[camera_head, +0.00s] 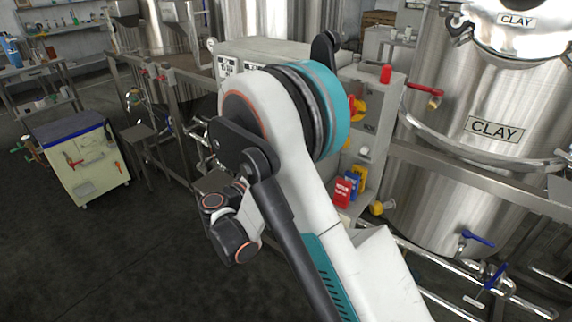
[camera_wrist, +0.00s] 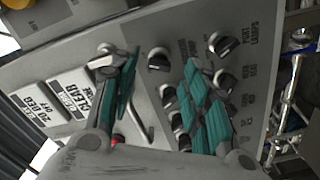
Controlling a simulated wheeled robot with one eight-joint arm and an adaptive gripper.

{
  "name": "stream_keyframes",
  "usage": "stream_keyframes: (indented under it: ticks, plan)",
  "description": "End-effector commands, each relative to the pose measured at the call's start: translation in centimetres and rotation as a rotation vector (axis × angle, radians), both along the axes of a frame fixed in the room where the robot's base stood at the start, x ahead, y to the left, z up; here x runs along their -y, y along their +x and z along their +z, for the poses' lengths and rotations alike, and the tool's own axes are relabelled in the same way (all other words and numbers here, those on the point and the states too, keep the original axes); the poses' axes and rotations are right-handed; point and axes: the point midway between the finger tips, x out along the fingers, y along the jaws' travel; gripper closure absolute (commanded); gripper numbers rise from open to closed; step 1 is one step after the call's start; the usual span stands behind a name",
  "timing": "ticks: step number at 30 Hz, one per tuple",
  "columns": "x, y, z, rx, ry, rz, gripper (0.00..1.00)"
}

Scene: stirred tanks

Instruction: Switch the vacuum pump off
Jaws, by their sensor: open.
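In the wrist view a grey sloped control panel (camera_wrist: 205,20) fills much of the picture, tilted. It bears several black-and-silver rotary knobs, among them an upper middle knob (camera_wrist: 159,60) and an upper right knob (camera_wrist: 221,43) beside a label reading PORT LAMPS. Other labels are small or partly covered, and I cannot tell which knob is the vacuum pump's. My gripper (camera_wrist: 163,88) is open over the panel, its teal-padded fingers apart with the upper middle knob showing between them. Contact cannot be told. In the head view the gripper is hidden and my arm covers the middle.
White label plates (camera_wrist: 72,98) lie left on the panel. In the head view a grey box with a yellow-and-red switch (camera_head: 356,108) stands right of my arm, beside the steel CLAY tank (camera_head: 460,185).

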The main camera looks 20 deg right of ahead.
Motion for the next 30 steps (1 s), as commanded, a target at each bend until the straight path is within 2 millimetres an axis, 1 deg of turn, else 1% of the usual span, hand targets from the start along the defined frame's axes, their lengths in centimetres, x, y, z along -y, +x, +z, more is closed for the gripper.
stream_keyframes:
  ticks: [1, 6, 10, 17, 18, 19, 20, 21, 23, 24, 30]
  plan:
    - [0.7, 0.4, -0.2, 0.000, 0.000, -0.002, 0.57]
    - [1.9, 1.4, -0.1, 0.000, 0.000, -0.001, 0.57]
    - [2.3, 1.6, 0.0, 0.000, 0.000, 0.000, 0.57]
    - [2.3, 1.7, 0.0, 0.000, 0.000, 0.000, 0.57]
    - [2.3, 1.7, 0.0, 0.000, 0.000, 0.000, 0.61]
    - [2.3, 1.7, 0.0, 0.000, 0.000, 0.000, 0.68]
    - [2.3, 1.7, 0.0, 0.000, 0.000, 0.000, 0.75]
    - [2.3, 1.7, 0.0, 0.000, 0.000, 0.000, 0.84]
    - [2.3, 1.7, 0.0, 0.000, 0.000, 0.000, 0.97]
    - [2.3, 1.7, 0.0, 0.000, 0.000, 0.000, 1.00]
    - [2.3, 1.7, 0.0, -0.003, -0.002, 0.000, 1.00]
